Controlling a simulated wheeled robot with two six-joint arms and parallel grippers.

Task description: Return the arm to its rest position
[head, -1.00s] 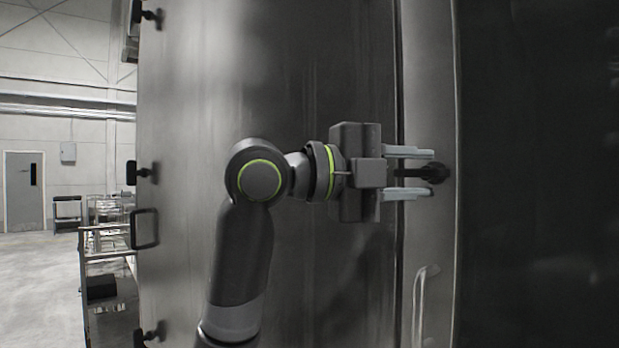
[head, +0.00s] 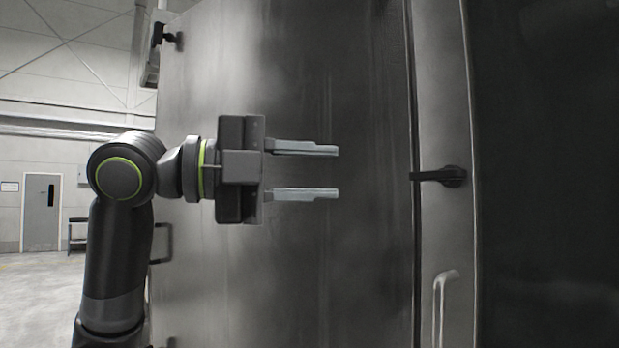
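My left gripper (head: 320,172) is in the middle of the head view, with its arm coming in from the lower left. Its two grey fingers are spread apart and point right, with nothing between them. It is in front of the large metal door panel (head: 350,260). A black lever handle (head: 440,176) lies horizontal on the frame to the right, clear of the fingertips. My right gripper is not in view.
A light vertical grab handle (head: 440,305) is on the frame below the lever. Dark hinges (head: 168,38) and a black bracket (head: 163,243) are at the panel's left edge. Open floor (head: 40,300) and a grey door (head: 41,212) lie far left.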

